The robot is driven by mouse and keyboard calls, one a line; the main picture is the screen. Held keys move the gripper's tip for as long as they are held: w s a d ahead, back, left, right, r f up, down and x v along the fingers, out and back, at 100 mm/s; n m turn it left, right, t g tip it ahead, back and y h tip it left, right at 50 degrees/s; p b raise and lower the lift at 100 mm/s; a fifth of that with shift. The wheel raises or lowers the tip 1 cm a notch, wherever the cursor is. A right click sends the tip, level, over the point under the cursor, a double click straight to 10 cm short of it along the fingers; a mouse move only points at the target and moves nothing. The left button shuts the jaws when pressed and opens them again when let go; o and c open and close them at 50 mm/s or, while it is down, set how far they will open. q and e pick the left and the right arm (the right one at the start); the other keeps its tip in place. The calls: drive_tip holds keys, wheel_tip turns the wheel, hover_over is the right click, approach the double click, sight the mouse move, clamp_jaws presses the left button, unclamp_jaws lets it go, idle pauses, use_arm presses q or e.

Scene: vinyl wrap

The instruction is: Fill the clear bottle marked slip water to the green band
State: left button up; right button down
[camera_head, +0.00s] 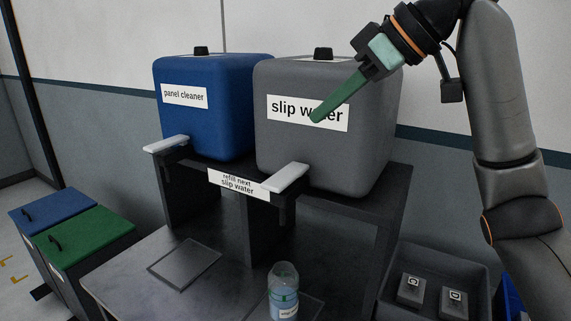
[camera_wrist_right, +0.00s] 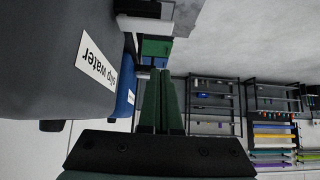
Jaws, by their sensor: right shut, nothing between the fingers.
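The clear bottle (camera_head: 284,273) stands upright at the lower edge of the head view, on the bench in front of the stand. Its lower part looks bluish and carries a small white label; a faint green band crosses it, and I cannot read the liquid level exactly. The grey slip water tank (camera_head: 330,155) stands on the raised shelf, with a white tap lever (camera_head: 286,178) at its front; the tank also fills the left of the wrist view (camera_wrist_right: 45,50). My right gripper (camera_head: 317,118) is shut and empty, in front of the tank's label, above the lever. My left gripper is out of view.
A blue panel cleaner tank (camera_head: 205,125) with its own white lever (camera_head: 166,144) stands to the left. A "refill next slip water" sign (camera_head: 238,184) is on the shelf edge. A dark bin (camera_head: 432,255) with two small items is at right. Blue and green lidded bins (camera_head: 85,235) are at left.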

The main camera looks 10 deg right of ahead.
hover_over(278, 183)
drive_tip(key=d, duration=0.1)
drive_tip(key=f, duration=0.7)
drive_tip(key=shift+s+f, duration=0.1)
drive_tip(key=shift+s, duration=0.15)
wheel_tip(278, 183, down, 2)
drive_tip(key=shift+f, duration=0.25)
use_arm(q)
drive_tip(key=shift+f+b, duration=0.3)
use_arm(e)
drive_tip(key=shift+f, duration=0.7)
drive_tip(key=shift+f, duration=0.2)
drive_tip(key=shift+f+t+h+p, duration=0.3)
drive_tip(key=shift+h+p, duration=0.1)
drive_tip(key=shift+p, duration=0.1)
drive_tip(key=shift+s+a+f+n+t, duration=0.3)
drive_tip(key=shift+s+f+n, duration=0.05)
drive_tip(key=shift+s+n, duration=0.05)
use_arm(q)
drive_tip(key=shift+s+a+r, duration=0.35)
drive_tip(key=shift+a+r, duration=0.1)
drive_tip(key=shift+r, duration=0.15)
use_arm(e)
drive_tip(key=shift+w, duration=0.1)
drive_tip(key=shift+d+f, duration=0.1)
